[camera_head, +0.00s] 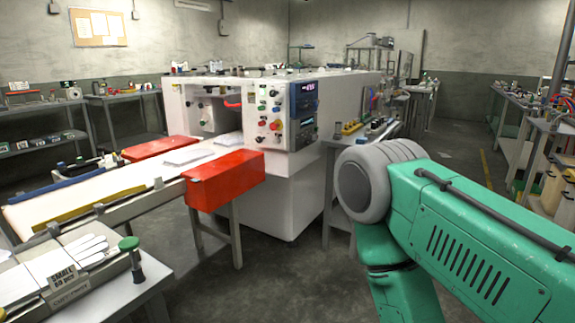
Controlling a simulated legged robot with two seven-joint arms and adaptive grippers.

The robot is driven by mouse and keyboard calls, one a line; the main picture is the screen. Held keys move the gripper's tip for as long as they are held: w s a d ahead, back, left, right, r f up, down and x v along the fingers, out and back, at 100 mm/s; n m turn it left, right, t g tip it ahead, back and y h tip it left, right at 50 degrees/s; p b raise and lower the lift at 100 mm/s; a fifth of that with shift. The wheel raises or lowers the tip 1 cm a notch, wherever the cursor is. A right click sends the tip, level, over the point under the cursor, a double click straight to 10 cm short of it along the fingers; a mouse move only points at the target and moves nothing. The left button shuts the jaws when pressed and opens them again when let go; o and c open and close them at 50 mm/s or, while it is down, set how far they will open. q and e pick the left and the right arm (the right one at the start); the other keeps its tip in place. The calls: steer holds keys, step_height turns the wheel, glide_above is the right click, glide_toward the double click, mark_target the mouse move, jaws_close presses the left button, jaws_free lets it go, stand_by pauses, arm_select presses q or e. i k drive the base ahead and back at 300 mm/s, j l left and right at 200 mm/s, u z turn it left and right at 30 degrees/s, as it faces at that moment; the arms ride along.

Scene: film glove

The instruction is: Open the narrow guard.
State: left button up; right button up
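A white packing machine (288,195) stands in the middle of the room, with a conveyor (75,200) running into its open left side. A red box-shaped guard (222,181) sits on the near side of the conveyor mouth. A second red guard (155,147), flatter in view, sits on the far side. I cannot tell which of them is the narrow guard; both look closed. My green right arm fills the lower right, its grey elbow joint right of the machine. The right gripper is below the frame. My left arm and gripper do not show.
A control panel (275,120) with buttons and a dark screen faces me on the machine. A near table (125,291) with white gloves and a SMALL label is at lower left. A side bench (360,137) holds small parts. Grey floor is open between machine and near table.

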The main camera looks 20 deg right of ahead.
mark_target(202, 172)
steer(key=z, duration=0.25)
steer(key=i+l+u, duration=0.2)
steer(key=i+l, duration=1.3)
